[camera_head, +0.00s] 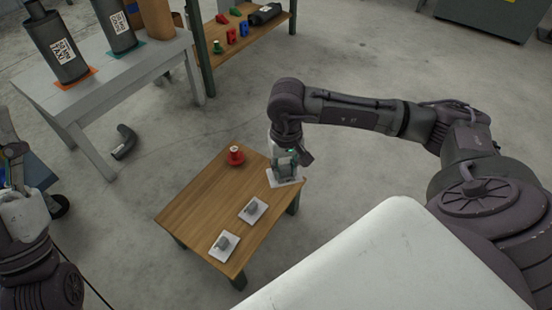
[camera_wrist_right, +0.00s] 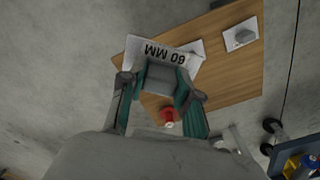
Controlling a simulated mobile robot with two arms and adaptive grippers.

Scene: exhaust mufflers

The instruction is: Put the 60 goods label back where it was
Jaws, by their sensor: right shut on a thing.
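The 60 goods label is a white card (camera_wrist_right: 190,48) reading "60 MM", with a grey block (camera_wrist_right: 160,77) on it. My right gripper (camera_wrist_right: 160,88) is shut on this block, with a teal finger on either side. In the head view the card (camera_head: 272,181) is at the far right corner of the small wooden table (camera_head: 200,200), under my right gripper (camera_head: 286,167). The card reaches past the table edge in the wrist view. I cannot tell whether it touches the top. My left gripper (camera_head: 8,150) is partly in view at the left edge, its fingers unclear.
Two more white cards with grey blocks (camera_head: 253,210) (camera_head: 224,246) lie toward the near end of the table. A red part (camera_head: 236,156) stands near its far edge. A grey bench (camera_head: 120,80) holds dark mufflers (camera_head: 60,48). A bent pipe (camera_head: 125,142) lies on the floor.

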